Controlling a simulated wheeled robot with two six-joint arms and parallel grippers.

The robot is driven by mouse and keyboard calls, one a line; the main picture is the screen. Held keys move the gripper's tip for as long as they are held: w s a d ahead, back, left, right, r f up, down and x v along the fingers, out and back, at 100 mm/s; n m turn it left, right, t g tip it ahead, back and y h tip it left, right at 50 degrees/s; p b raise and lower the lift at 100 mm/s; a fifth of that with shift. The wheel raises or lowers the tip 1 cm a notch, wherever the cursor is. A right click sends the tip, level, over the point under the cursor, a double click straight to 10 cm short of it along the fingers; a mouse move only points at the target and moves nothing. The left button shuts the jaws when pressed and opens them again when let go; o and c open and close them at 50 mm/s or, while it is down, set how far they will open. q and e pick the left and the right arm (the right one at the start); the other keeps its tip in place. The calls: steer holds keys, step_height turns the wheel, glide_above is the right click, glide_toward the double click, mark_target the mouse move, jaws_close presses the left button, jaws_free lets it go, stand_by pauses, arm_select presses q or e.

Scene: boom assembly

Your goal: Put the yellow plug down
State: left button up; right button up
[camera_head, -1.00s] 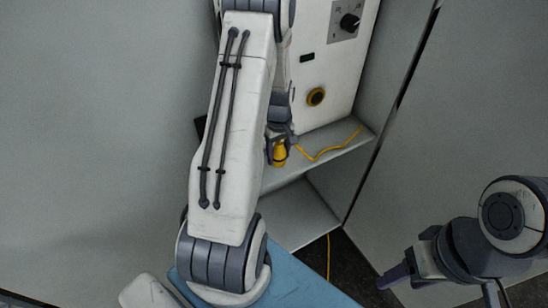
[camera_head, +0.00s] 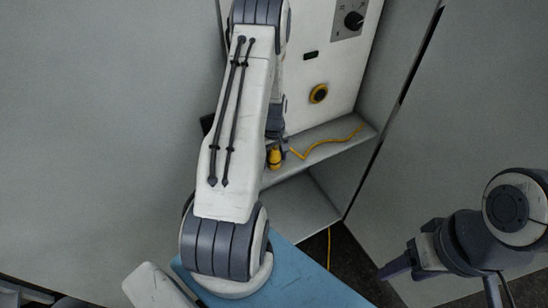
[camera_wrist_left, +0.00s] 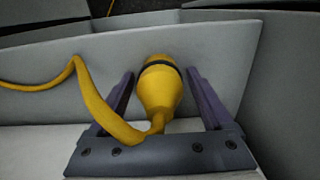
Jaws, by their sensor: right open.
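In the head view the plug (camera_head: 274,158) shows small at the shelf (camera_head: 325,143), beside my left arm. Whether it touches the shelf I cannot tell. My right gripper (camera_head: 394,270) is open and empty at the lower right.
A white panel with a black knob (camera_head: 353,20) and a round yellow-rimmed socket (camera_head: 318,94) stands above the shelf. The yellow cable (camera_head: 335,143) lies along the shelf and hangs below it. Grey walls stand on both sides. A blue surface (camera_head: 290,275) lies below my left arm.

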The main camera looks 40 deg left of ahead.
arm_select(q)
steer(key=shift+r, duration=0.1)
step_height(320, 180, up, 11)
steer(key=b, duration=0.2)
steer(key=shift+b, duration=0.4)
steer(key=shift+r, duration=0.45)
steer(key=shift+d, duration=0.1)
steer(key=s+d+r+m, duration=0.1)
steer(key=d+r+m, duration=0.2)
steer(key=d, duration=0.5)
steer(key=s+d+r+m, duration=0.2)
steer(key=d+r+m, duration=0.15)
steer(key=d, duration=0.35)
steer(key=s+d+r+m, duration=0.15)
steer(key=d+m, duration=0.25)
steer(key=d, duration=0.4)
steer(key=s+d+r+m, duration=0.2)
steer(key=s+d+m, duration=0.3)
steer(key=s, duration=0.3)
steer(key=s+d+r+m+h, duration=0.1)
steer(key=s+d+m, duration=0.4)
steer(key=s, duration=0.3)
steer(key=shift+s+d+r, duration=0.35)
steer(key=shift+d, duration=0.1)
steer(key=shift+m, duration=0.25)
